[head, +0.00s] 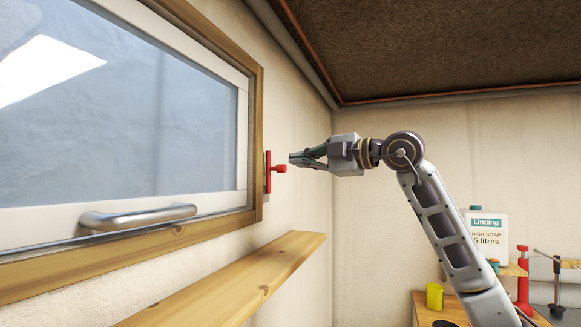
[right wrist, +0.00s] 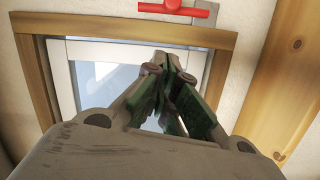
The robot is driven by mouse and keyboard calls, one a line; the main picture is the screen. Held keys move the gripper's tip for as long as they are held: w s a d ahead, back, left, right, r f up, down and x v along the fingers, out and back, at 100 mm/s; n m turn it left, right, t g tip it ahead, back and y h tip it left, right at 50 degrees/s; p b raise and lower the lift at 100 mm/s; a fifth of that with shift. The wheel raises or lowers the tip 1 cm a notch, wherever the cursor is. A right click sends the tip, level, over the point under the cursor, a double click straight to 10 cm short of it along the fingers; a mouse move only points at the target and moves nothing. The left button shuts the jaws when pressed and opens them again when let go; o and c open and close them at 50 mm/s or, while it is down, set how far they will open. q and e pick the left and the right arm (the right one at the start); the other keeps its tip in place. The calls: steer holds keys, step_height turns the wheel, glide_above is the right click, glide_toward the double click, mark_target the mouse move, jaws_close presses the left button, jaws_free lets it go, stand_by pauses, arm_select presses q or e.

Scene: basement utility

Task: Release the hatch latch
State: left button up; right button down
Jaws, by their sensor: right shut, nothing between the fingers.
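The hatch is a pale-framed window (head: 243,150) set in a wooden surround, with a silver bar handle (head: 138,216) along its lower edge. The red latch (head: 267,178) is on the right side of the surround, its bar upright and a knob sticking out to the right. My right gripper (head: 291,159) is shut and empty, its tips pointing left just right of the latch knob, apparently apart from it. In the right wrist view, the shut fingers (right wrist: 167,62) show in front of the hatch (right wrist: 75,75), and the red latch (right wrist: 170,8) is at the top edge, partly cut off. My left gripper is out of view.
A wooden shelf (head: 250,277) juts from the wall below the hatch and latch. A brown ceiling panel (head: 430,45) with pipes is overhead. At the lower right, a workbench (head: 425,308) holds a soap canister (head: 487,240), a yellow cup (head: 434,296) and tools.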

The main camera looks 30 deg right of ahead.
steer(key=shift+v, duration=1)
steer(key=shift+s+a, duration=0.1)
steer(key=shift+n, duration=0.3)
